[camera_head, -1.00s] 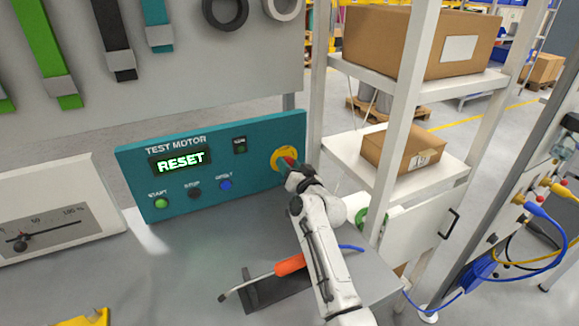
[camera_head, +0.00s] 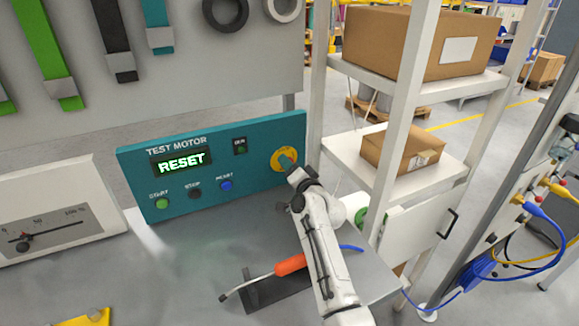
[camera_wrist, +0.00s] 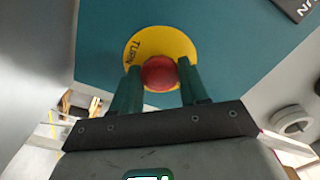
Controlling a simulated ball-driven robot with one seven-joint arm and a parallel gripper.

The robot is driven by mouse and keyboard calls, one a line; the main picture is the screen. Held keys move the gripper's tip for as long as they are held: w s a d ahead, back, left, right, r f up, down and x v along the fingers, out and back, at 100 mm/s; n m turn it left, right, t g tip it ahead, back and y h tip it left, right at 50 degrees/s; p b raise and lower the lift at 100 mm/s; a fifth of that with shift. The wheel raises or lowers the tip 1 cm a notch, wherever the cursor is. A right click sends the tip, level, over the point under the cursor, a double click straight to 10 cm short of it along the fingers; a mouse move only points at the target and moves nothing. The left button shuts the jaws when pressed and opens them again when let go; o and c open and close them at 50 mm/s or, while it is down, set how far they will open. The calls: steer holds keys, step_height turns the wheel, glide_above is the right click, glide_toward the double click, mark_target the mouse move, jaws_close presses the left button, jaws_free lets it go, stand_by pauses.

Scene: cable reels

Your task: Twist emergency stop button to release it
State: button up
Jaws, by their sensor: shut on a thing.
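The emergency stop button is a round red knob (camera_wrist: 159,73) on a yellow disc marked TURN (camera_wrist: 160,42) in the wrist view. The yellow disc also shows at the right end of the teal panel (camera_head: 215,160) in the head view, where the red knob is hidden by my gripper (camera_head: 288,164). My gripper (camera_wrist: 158,68) is shut on the red knob, with one green finger on each side of it. The panel display (camera_head: 182,162) reads RESET in green.
Green, dark and blue buttons (camera_head: 226,186) sit below the display. An orange-handled tool (camera_head: 291,265) lies on a dark holder on the bench, close to my arm. White shelving (camera_head: 330,150) with cardboard boxes stands just right of the panel.

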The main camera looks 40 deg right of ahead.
steer(key=o, duration=1.1)
steer(key=shift+c, duration=0.2)
steer(key=shift+s, duration=0.1)
steer(key=v, duration=1)
steer(key=shift+s, duration=0.35)
